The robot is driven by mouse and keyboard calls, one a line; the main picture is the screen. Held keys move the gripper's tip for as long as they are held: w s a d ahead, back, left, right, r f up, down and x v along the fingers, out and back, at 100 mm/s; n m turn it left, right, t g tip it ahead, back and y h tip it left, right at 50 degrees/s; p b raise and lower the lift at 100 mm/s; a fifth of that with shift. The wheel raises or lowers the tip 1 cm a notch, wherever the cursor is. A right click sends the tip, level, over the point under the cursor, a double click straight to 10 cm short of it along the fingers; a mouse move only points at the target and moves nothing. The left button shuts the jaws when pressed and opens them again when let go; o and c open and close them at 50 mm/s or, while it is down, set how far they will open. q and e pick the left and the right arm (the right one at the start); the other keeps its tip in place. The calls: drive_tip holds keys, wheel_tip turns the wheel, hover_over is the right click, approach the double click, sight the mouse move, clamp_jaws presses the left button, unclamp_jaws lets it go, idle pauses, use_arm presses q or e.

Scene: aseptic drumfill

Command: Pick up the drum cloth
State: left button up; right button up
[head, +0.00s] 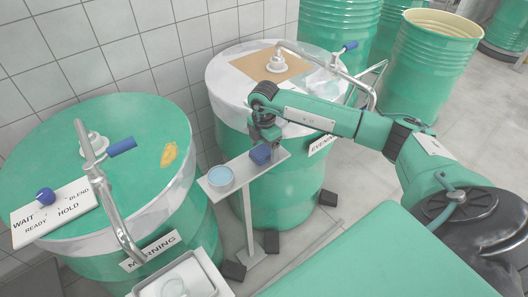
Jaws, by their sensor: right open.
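A small blue block-like piece, which looks like the folded drum cloth (260,155), lies on the right part of a narrow stand shelf (283,156). My right gripper (264,141) points down just above it, open. The fingers are small and partly hidden in the picture, so I cannot tell whether they touch the cloth or stand around it. My left gripper is not in view.
A round dish of blue liquid (221,178) stands on the shelf's left end. The MORNING drum (75,130) is at left, with a bent pipe and a yellow smear. The EVENING drum (225,85) stands behind the shelf. An open green drum (432,60) stands at back right.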

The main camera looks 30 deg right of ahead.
sight(264, 149)
drive_tip(key=c, duration=1.1)
drive_tip(key=shift+r, duration=0.1)
